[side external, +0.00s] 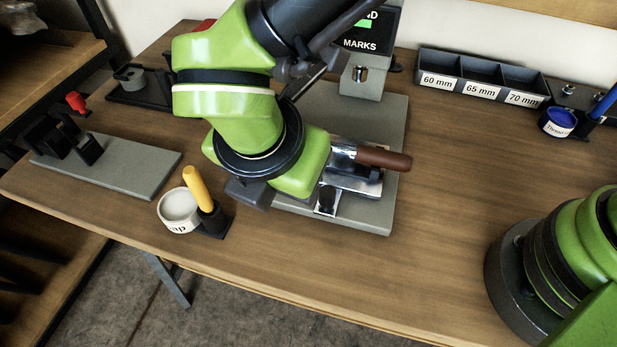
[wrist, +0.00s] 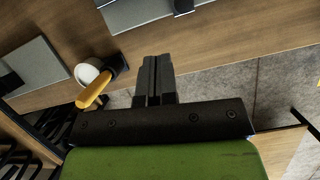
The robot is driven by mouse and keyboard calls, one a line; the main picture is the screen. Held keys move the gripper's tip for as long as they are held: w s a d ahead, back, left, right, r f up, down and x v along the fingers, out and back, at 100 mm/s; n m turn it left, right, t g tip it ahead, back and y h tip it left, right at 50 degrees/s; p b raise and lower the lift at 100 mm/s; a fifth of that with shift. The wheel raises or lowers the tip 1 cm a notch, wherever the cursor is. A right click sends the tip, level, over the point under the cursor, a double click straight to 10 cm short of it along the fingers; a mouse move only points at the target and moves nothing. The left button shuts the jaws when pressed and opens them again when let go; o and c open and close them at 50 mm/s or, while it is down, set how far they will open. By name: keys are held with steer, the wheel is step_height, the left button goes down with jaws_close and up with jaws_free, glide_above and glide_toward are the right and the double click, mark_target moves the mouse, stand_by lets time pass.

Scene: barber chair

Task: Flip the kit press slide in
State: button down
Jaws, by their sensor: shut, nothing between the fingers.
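The kit press stands on a grey base plate (side external: 385,215) right of my arm in the side view. Its bright metal slide (side external: 352,180) carries a brown handle (side external: 384,159) that points right. A dark knob (side external: 326,200) sits at the slide's front end. My arm hides part of the press. In the wrist view my gripper (wrist: 157,64) is shut and empty, over the table's front edge. The press base plate (wrist: 135,14) shows only at the top of that view, apart from the fingers.
A white cup (side external: 178,209) with a yellow-handled tool (side external: 197,187) in a dark holder stands left of my gripper. A grey plate with a dark fixture (side external: 125,168) lies further left. Labelled bins (side external: 482,78) and a blue pot (side external: 558,121) stand at the back right.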

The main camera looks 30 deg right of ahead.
mark_target(304, 209)
steer(key=shift+s+a+f+n+t, duration=0.1)
steer(key=shift+s+n+t, duration=0.05)
steer(key=shift+s+n, duration=0.25)
steer(key=shift+s+a+f+n+t, duration=0.1)
steer(key=shift+s+n+t, duration=0.05)
steer(key=shift+s+n, duration=0.2)
steer(key=shift+w, duration=0.1)
steer(key=x, duration=1)
steer(key=shift+d+f, duration=0.15)
steer(key=shift+d, duration=0.05)
steer(key=shift+w+d, duration=0.85)
steer(key=shift+w, duration=0.1)
steer(key=shift+w+d, duration=0.4)
